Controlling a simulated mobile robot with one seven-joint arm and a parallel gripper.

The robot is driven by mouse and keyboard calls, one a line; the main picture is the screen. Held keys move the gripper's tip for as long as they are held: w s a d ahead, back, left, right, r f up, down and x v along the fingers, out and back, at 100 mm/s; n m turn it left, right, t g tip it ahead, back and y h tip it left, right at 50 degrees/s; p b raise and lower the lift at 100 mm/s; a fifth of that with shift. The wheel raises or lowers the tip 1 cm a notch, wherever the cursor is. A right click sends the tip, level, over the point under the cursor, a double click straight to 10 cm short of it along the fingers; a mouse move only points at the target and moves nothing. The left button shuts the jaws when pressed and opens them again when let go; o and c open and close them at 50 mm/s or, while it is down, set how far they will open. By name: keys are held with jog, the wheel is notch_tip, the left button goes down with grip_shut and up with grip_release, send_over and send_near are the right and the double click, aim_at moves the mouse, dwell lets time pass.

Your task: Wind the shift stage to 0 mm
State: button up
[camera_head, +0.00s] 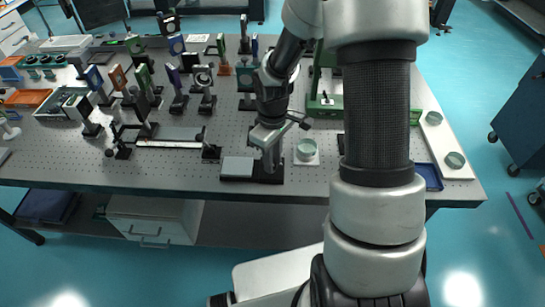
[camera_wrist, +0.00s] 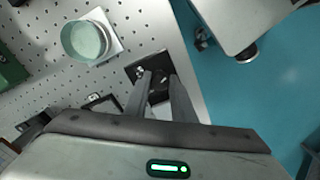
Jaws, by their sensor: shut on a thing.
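The shift stage (camera_head: 237,167) shows in the head view as a low black base with a grey plate at the front edge of the optical table. My gripper (camera_head: 271,168) points down at the right part of that base. In the wrist view my gripper (camera_wrist: 161,76) has its two grey fingers reaching down to a black plate of the stage (camera_wrist: 139,71). The fingers are shut on a small dark part between their tips, apparently the stage's knob, mostly hidden by them. The scale and its reading cannot be made out.
A pale green round dish on a white square mount (camera_head: 306,151) stands just right of my gripper; it also shows in the wrist view (camera_wrist: 86,40). Several posts with optics fill the table's left and back. A blue tray (camera_head: 428,177) lies at the right. Floor lies beyond the front edge.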

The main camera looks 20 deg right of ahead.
jog(key=shift+w+n+p, duration=0.1)
jog(key=shift+n+p, duration=0.4)
jog(key=shift+n, duration=1.2)
jog(key=o, duration=1.1)
jog(key=shift+c, duration=0.2)
notch_tip(320, 180, up, 18)
jog(key=p, duration=0.1)
jog(key=shift+f+p, duration=0.25)
jog(key=shift+p, duration=0.05)
